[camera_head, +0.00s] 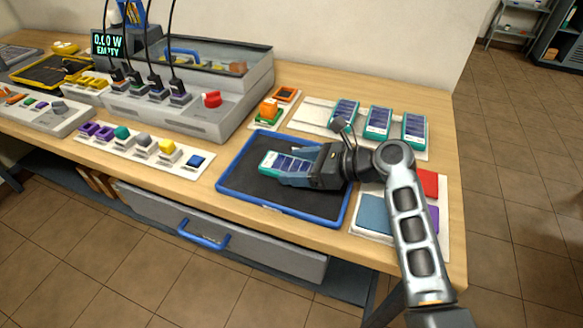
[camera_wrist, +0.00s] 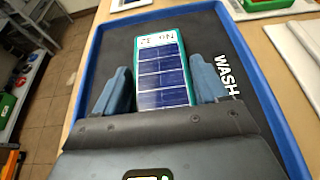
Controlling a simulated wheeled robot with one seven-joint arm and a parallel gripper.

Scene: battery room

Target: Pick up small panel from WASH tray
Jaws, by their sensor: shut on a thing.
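The small panel (camera_head: 270,161), dark blue cells with a teal and white edge, is over the WASH tray (camera_head: 238,186), a black mat with a raised blue rim. My gripper (camera_head: 290,166) reaches in from the right and is shut on the panel. In the wrist view the panel (camera_wrist: 161,72) lies between my two blue-grey fingers (camera_wrist: 162,88), with its lettered end pointing away. The panel's near end is hidden by my gripper. The word WASH shows on the tray (camera_wrist: 215,35) to the right. I cannot tell whether the panel still touches the mat.
Three similar panels (camera_head: 378,122) lie on a pale board behind my arm. Coloured pads (camera_head: 373,212) lie on a white board at the right. A strip of coloured blocks (camera_head: 145,145) and a grey tester box (camera_head: 205,122) stand left. Bare wood (camera_head: 425,95) shows at the back right.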

